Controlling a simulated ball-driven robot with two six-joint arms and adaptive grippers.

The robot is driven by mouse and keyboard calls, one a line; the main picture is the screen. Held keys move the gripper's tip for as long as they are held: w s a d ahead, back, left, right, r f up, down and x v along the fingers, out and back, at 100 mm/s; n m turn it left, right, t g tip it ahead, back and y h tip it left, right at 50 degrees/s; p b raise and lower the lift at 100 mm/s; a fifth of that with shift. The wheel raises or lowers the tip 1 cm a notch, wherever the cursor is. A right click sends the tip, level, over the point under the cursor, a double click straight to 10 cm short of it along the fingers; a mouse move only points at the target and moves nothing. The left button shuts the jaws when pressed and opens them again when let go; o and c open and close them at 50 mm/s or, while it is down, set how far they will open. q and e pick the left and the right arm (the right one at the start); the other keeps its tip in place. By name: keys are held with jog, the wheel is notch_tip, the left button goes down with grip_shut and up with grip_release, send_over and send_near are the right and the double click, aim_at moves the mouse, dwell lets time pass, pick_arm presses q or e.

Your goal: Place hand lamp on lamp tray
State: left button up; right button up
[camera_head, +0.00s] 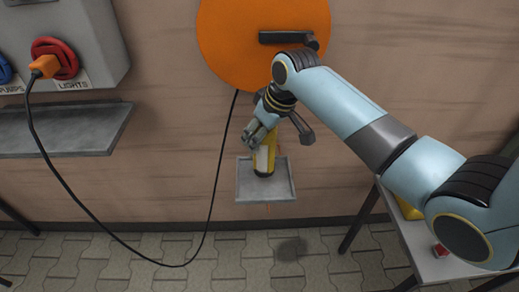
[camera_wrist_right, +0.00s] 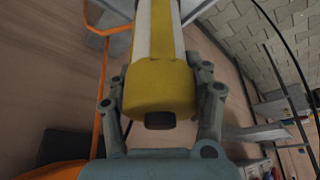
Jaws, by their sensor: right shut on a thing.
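The hand lamp (camera_head: 264,160) is yellow with a pale band and a dark lower end. It stands roughly upright at the lamp tray (camera_head: 246,186), a small grey shelf on the wooden wall below the orange disc. My right gripper (camera_head: 273,134) is shut on the lamp from above; in the right wrist view the lamp (camera_wrist_right: 160,85) sits between its two fingers (camera_wrist_right: 163,112). The lamp's dark end overlaps the tray surface, but I cannot tell whether it touches. The gripper hides the lamp's upper part. My left gripper is not in view.
A black cable (camera_head: 66,186) hangs from the orange plug (camera_head: 45,66) at the LIGHTS socket and rises behind the orange disc (camera_head: 262,38), passing left of the tray. A grey shelf (camera_head: 60,142) is at left, a table (camera_head: 424,262) at lower right.

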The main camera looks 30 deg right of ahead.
notch_tip(320, 180, down, 3)
jog(key=shift+f, duration=0.2)
jog(key=shift+f, duration=0.15)
jog(key=o, duration=1.3)
jog(key=shift+o, duration=0.2)
jog(key=shift+s, duration=0.1)
jog(key=shift+r, duration=0.4)
jog(key=p+v, duration=0.1)
jog(key=v, duration=1)
jog(key=shift+s, duration=0.25)
